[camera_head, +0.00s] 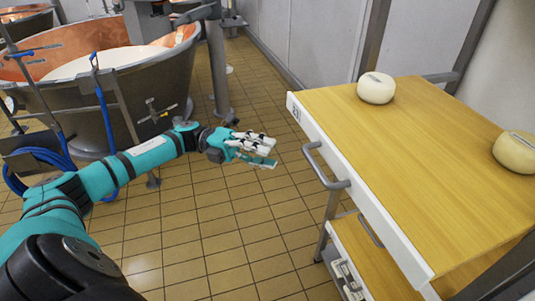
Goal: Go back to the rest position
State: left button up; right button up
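My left gripper (265,150) is in the middle of the view, at the end of my teal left arm that comes in from the lower left. It hangs over the tiled floor, left of the wooden-topped cart (420,150) and apart from it. I see nothing held in it, but its finger gap is too small and angled to judge. My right gripper does not show.
The cart's grey handle (326,168) juts toward my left gripper. A copper vat (120,95) stands at left, with blue hoses (40,160). Tiled floor (215,235) between is clear.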

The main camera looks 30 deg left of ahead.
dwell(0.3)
